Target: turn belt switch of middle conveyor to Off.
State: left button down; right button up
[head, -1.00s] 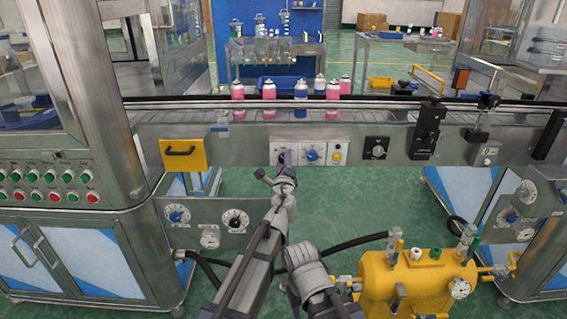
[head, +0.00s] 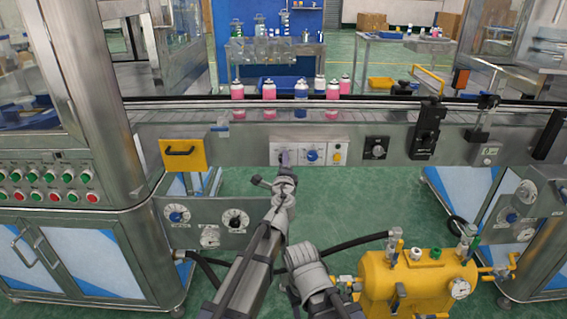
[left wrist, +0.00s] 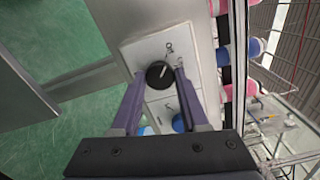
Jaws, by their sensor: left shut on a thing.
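The belt switch is a black round knob (left wrist: 159,75) with a white pointer mark, on a pale panel (left wrist: 168,45) in the left wrist view. In the head view the panel (head: 297,151) is on the front of the middle conveyor (head: 225,142), and my gripper partly hides the knob. My left gripper (left wrist: 160,76) has one finger on each side of the knob and is shut on it. It also shows in the head view (head: 284,157), in front of the panel's left part. I do not see my right gripper.
A blue knob (head: 312,155) and a yellow button (head: 337,157) sit just right of the switch. A yellow handle plate (head: 183,154) is to the left. Pink and blue cans (head: 301,91) stand on the belt. A yellow tank (head: 418,283) is at lower right.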

pick_arm(q)
jog(key=shift+c, duration=2.1)
grip_release()
jog(key=s, duration=0.7)
jog(key=shift+s, duration=0.4)
